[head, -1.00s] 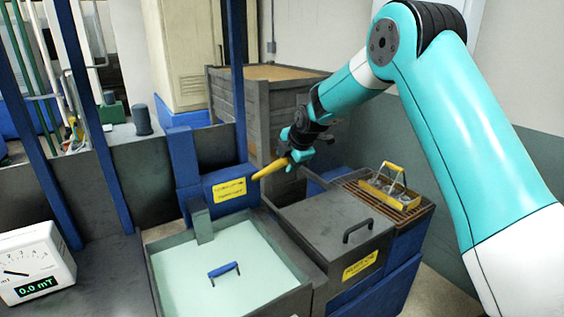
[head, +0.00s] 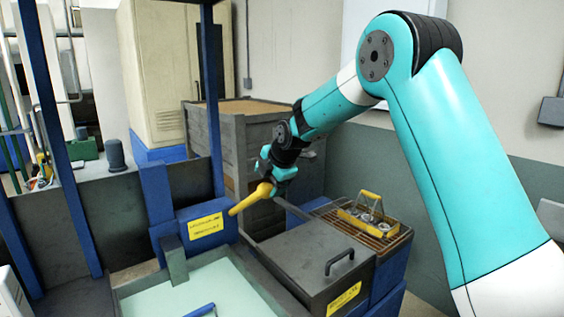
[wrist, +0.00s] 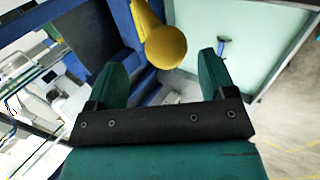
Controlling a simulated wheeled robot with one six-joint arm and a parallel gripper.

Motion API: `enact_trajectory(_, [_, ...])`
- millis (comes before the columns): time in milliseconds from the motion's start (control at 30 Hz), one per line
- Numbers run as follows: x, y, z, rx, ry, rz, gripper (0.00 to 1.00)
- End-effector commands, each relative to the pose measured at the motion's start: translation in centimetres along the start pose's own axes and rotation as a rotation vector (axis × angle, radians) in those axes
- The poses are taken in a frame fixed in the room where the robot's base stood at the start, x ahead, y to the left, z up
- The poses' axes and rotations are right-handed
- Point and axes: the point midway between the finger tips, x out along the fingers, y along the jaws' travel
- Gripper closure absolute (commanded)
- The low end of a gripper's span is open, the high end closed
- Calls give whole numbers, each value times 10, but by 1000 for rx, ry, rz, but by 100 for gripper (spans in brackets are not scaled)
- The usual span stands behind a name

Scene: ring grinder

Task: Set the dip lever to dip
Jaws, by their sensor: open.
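The dip lever is a yellow tapered handle (head: 250,199) standing out from a blue box beside the tank. My gripper (head: 268,178) is open at the lever's outer end in the head view. In the wrist view the lever's rounded yellow end (wrist: 166,47) shows between the two green fingertips (wrist: 163,62), with space on both sides. I cannot tell how deep the end sits between the fingers. A yellow basket (head: 347,216) holding metal rings stands on a brown slatted rack (head: 392,238) at the right.
An open tank of pale green liquid (head: 215,285) lies at the front, with a blue handle (head: 200,311) in it. A dark lidded box (head: 305,255) with a grip handle stands between tank and rack. Blue posts (head: 60,140) rise at the left. A grey crate (head: 215,150) stands behind.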

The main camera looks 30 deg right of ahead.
Motion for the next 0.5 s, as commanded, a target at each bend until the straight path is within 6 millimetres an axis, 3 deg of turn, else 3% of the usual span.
enact_trajectory(300, [-80,-1,1,1,-2,7,23])
enact_trajectory(500, [-114,0,0,0,-1,5,23])
